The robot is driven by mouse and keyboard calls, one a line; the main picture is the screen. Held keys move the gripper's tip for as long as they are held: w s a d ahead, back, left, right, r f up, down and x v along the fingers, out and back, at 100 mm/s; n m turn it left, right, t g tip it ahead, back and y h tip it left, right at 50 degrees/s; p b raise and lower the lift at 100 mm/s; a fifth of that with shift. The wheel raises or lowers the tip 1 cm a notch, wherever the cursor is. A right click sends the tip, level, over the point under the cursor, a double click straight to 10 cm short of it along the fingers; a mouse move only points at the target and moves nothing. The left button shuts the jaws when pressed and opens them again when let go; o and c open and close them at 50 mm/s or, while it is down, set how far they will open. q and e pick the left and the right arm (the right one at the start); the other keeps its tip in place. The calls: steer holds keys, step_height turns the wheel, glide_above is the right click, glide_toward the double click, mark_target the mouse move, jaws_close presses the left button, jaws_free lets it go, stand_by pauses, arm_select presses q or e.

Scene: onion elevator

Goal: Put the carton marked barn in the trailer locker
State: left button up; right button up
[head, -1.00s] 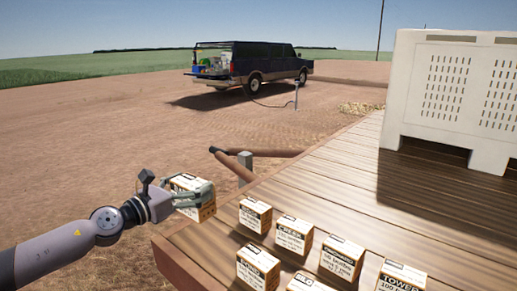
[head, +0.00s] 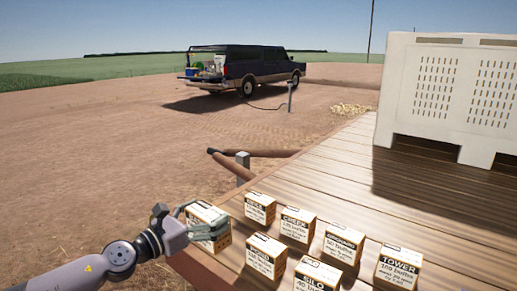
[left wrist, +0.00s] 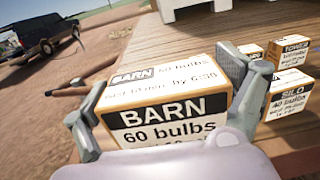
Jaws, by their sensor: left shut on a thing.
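The carton marked BARN (left wrist: 160,92) is held between the two fingers of my left gripper (left wrist: 165,98) in the left wrist view, its label reading 60 bulbs. In the head view the same carton (head: 207,222) is in my left gripper (head: 203,230), beside the left edge of the wooden deck (head: 335,165). I cannot tell whether it touches the deck. My right gripper is not in view. I see no locker that I can make out in these frames.
Several other cartons stand on the deck, among them TOWER (head: 398,266), SILO (head: 317,277) and GREEN (head: 297,225). A large white slotted bin (head: 450,95) stands farther back. A dark pickup (head: 250,68) is parked on open dirt beyond. Brown bars (head: 262,154) meet at a grey post.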

arm_select(q)
steer(key=s+d+f+b, duration=0.1)
steer(key=s+d+f, duration=0.45)
steer(key=s, duration=0.25)
steer(key=s+d+f+b, duration=0.1)
steer(key=s+d+f, duration=0.3)
steer(key=s+d, duration=0.3)
steer(key=s+a+f+n+t+y+b, duration=0.1)
steer(key=s+a+f+n+t+y, duration=0.1)
steer(key=s+a+f+n+y, duration=0.2)
steer(key=s+a+f+n+t+y+b, duration=0.2)
steer(key=s+a+f+n+y, duration=0.2)
steer(key=a, duration=1.1)
steer(key=s+y, duration=0.3)
steer(key=s, duration=0.3)
steer(key=shift+s+f+y, duration=0.15)
steer(key=shift+s+y, duration=0.15)
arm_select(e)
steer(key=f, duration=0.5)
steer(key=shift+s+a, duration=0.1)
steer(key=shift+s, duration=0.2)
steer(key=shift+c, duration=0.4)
